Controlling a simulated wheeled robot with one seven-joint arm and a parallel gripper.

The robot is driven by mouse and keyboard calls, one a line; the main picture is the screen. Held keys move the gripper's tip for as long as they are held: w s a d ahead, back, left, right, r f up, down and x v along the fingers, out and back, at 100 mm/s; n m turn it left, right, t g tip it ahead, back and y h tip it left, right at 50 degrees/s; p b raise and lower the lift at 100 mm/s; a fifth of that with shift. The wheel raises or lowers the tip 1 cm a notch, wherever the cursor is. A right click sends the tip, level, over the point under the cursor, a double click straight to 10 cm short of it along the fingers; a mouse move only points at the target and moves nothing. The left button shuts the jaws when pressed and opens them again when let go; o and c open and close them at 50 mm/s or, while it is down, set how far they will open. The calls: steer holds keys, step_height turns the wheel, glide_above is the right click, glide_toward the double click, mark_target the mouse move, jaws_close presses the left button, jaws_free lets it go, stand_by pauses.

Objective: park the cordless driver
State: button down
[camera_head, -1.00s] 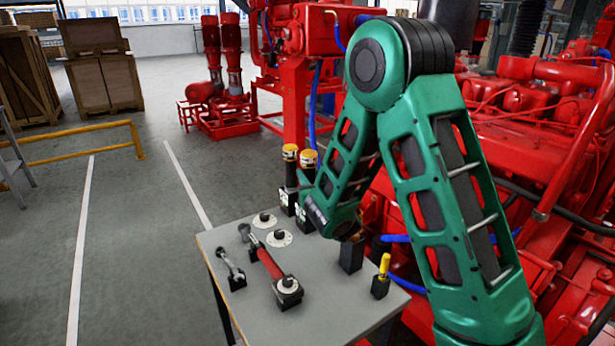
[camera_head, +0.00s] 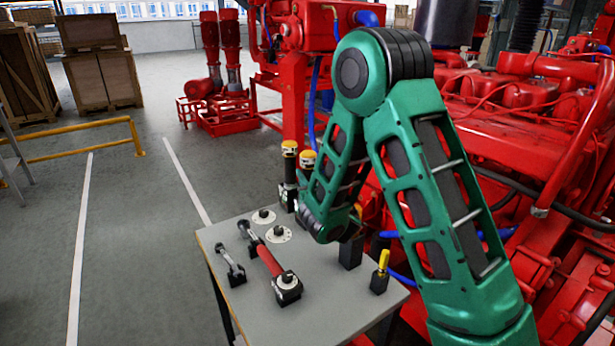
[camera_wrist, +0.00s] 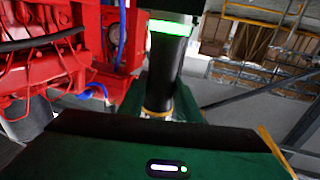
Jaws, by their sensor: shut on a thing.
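My gripper (camera_wrist: 168,160) shows in the wrist view only as a green housing with a small lit indicator; its fingertips cannot be made out. In front of it is a dark cylinder (camera_wrist: 168,75) with a glowing green ring near the top and a yellow band near the bottom. I take this to be the cordless driver in my grip, though its full shape is cut off. In the head view my forearm hangs down over the back of the grey bench (camera_head: 345,305) and hides the gripper. A black block (camera_head: 350,252) stands beside my wrist, partly hidden.
Round white discs (camera_head: 278,234), a red-handled tool (camera_head: 268,260), a spanner (camera_head: 232,262) and a yellow-handled piece (camera_head: 381,270) occupy the bench. The red engine (camera_head: 540,130) is close behind.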

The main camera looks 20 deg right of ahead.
steer(key=c, duration=1.2)
jaws_free()
steer(key=shift+f, duration=0.15)
steer(key=shift+s+r, duration=0.1)
steer(key=shift+r, duration=0.95)
steer(key=shift+d, duration=0.1)
step_height(320, 180, up, 13)
steer(key=shift+f, duration=0.1)
